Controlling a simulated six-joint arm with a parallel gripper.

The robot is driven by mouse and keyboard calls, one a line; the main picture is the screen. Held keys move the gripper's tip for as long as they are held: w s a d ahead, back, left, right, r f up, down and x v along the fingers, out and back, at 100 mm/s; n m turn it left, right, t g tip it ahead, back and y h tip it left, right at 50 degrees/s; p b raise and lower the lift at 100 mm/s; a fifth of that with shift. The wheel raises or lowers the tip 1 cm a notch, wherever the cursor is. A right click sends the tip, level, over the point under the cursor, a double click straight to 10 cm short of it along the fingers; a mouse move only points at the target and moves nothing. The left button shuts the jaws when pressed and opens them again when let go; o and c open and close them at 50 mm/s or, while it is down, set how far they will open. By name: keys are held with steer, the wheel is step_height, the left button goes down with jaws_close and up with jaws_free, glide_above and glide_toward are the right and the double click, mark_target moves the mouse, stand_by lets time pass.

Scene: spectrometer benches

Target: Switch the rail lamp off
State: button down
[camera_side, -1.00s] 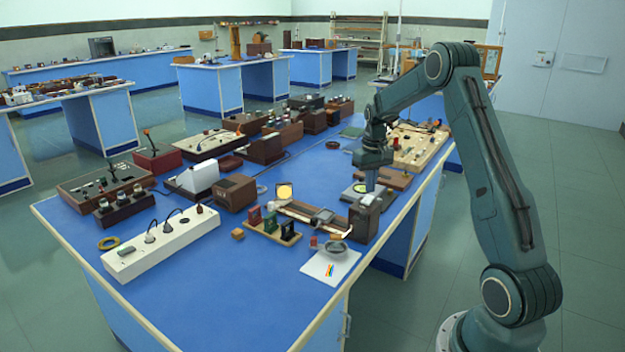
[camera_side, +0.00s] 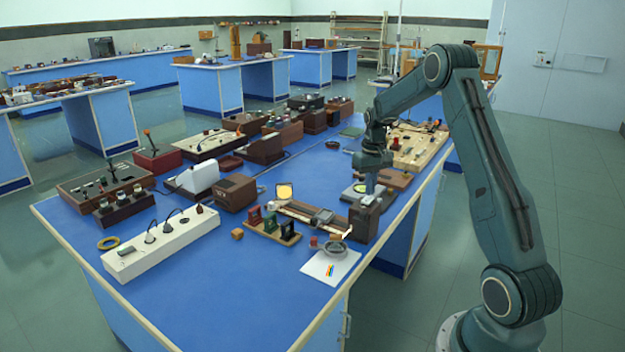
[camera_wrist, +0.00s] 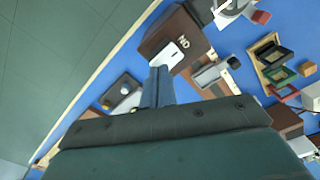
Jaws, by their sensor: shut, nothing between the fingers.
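The rail lamp (camera_side: 365,219) is a dark brown box at the near right end of the optical rail (camera_side: 300,211). In the wrist view the lamp box (camera_wrist: 166,30) carries a white switch plate (camera_wrist: 169,54) and pale lettering on its top face. My gripper (camera_side: 370,190) is shut and empty, pointing down over the lamp's top. In the wrist view its fingertips (camera_wrist: 159,72) are close to the switch plate; I cannot tell whether they touch it. A round screen (camera_side: 284,191) at the rail's far end glows yellow.
Coloured filter holders (camera_side: 270,221) stand in front of the rail.

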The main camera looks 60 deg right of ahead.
steer(key=shift+f, duration=0.6)
stand_by(0.5)
steer(key=shift+r, duration=3.55)
steer(key=shift+a+r, duration=0.1)
